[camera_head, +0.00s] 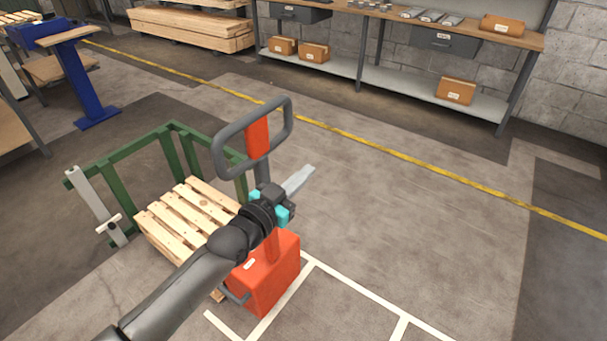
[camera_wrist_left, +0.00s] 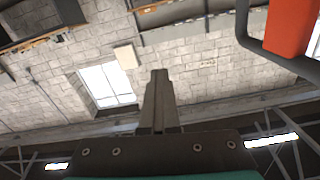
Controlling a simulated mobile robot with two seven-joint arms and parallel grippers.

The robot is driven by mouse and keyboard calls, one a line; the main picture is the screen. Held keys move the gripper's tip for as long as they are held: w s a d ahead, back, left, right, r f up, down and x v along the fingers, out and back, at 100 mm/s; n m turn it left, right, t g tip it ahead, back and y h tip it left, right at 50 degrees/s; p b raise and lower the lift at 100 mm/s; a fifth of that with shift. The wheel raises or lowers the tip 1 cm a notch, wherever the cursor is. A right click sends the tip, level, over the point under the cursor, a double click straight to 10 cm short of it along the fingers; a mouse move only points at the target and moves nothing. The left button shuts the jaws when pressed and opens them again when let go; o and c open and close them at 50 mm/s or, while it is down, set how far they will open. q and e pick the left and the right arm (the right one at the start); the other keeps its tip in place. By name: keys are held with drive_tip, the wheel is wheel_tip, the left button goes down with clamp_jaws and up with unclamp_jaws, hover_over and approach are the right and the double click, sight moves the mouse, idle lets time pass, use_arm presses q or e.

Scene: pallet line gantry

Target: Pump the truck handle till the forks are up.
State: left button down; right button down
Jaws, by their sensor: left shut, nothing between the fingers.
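The pallet truck has a red body (camera_head: 267,275) and an upright handle with a grey loop (camera_head: 222,150) and a red centre piece (camera_head: 257,138). My left gripper (camera_head: 300,179) is shut and empty, in front of the handle's shaft in the head view, below the loop. I cannot tell whether it touches the shaft. In the left wrist view the shut fingers (camera_wrist_left: 159,100) point past the handle, whose red piece (camera_wrist_left: 291,25) shows at the upper right. A wooden pallet (camera_head: 180,215) sits by the truck. The forks are hidden. My right gripper is not in view.
A green frame (camera_head: 112,172) with a grey post (camera_head: 97,205) stands around the pallet's far side. A workbench (camera_head: 420,28) with boxes stands at the back, near stacked timber (camera_head: 190,28). A blue stand (camera_head: 88,85) is at left. The floor to the right is clear.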

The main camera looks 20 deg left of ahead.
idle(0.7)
use_arm(q)
drive_tip(key=c, duration=0.6)
unclamp_jaws()
drive_tip(key=p+v, duration=0.2)
drive_tip(key=v, duration=1.3)
drive_tip(key=shift+s, duration=0.15)
